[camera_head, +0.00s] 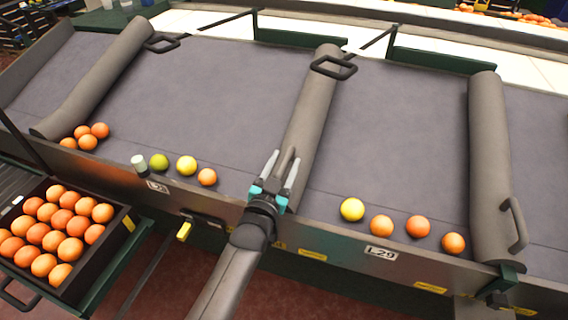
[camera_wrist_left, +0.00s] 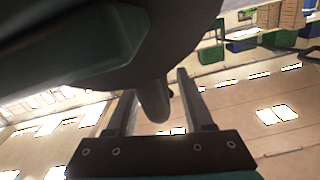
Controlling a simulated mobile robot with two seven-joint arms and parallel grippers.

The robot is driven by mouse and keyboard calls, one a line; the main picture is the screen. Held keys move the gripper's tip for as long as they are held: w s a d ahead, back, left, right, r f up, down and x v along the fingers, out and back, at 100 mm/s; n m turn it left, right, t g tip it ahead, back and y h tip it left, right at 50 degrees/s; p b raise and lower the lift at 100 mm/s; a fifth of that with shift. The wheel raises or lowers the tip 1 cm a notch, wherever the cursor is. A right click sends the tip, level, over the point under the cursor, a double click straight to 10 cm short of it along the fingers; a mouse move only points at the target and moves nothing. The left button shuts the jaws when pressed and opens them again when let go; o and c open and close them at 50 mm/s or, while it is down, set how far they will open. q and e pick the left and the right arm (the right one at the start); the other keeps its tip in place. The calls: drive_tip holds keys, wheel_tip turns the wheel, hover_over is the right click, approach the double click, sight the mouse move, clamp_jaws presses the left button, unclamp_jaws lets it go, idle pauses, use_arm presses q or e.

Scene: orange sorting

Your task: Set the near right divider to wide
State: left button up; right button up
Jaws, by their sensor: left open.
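Three grey padded dividers cross the sloped grey table in the head view: a left one (camera_head: 103,80), a middle one (camera_head: 307,110) and a right one (camera_head: 489,140). The right divider has a black loop handle (camera_head: 515,224) near its front end. The middle divider has a black handle (camera_head: 333,67) at its far end and a dark grey handle near its front. My left gripper (camera_head: 285,158) is open at that front handle, fingers on either side of it. A rounded dark bar (camera_wrist_left: 153,100) shows between the fingers in the left wrist view. My right gripper is not in view.
Oranges and yellow fruit (camera_head: 352,209) lie along the front rail (camera_head: 340,250) in both lanes. A crate of oranges (camera_head: 122,215) stands at the lower left. The upper lanes are clear.

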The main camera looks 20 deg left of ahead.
use_arm(q)
clamp_jaws()
idle(0.3)
idle(1.1)
